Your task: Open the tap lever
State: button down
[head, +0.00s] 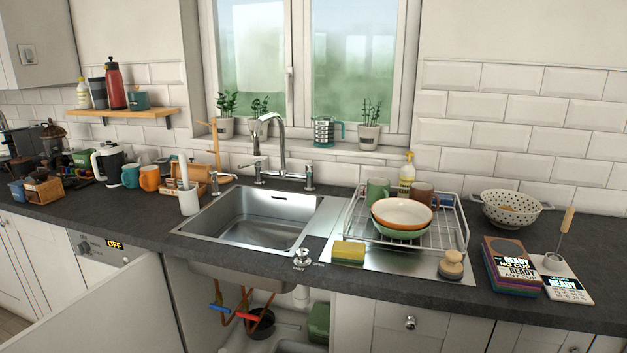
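A chrome gooseneck tap (281,140) stands behind the steel sink (215,240), its spout curving over the bowl. A chrome side fitting (259,173) stands left of its base and another (309,178) stands right. No water is visible. A small chrome knob (302,257) sits on the sink's front rim with small lettering beside it. Under the sink, copper pipes carry a blue lever (219,309) and a red lever (247,316). I cannot tell which part is the tap lever or its setting. My gripper is not in view.
A dish rack (459,226) with bowls and mugs stands right of the sink. A yellow sponge (348,252) and a brush (452,265) lie in front of it. A white utensil pot (188,200) is at the sink's left. The space under the sink is exposed.

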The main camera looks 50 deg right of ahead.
aim_at(308, 167)
jog(key=u, duration=0.3)
jog(key=k, duration=0.15)
jog(key=z, duration=0.65)
jog(key=i, duration=0.85)
jog(key=u, duration=5.1)
jog(key=i, duration=0.15)
jog(key=z, duration=3)
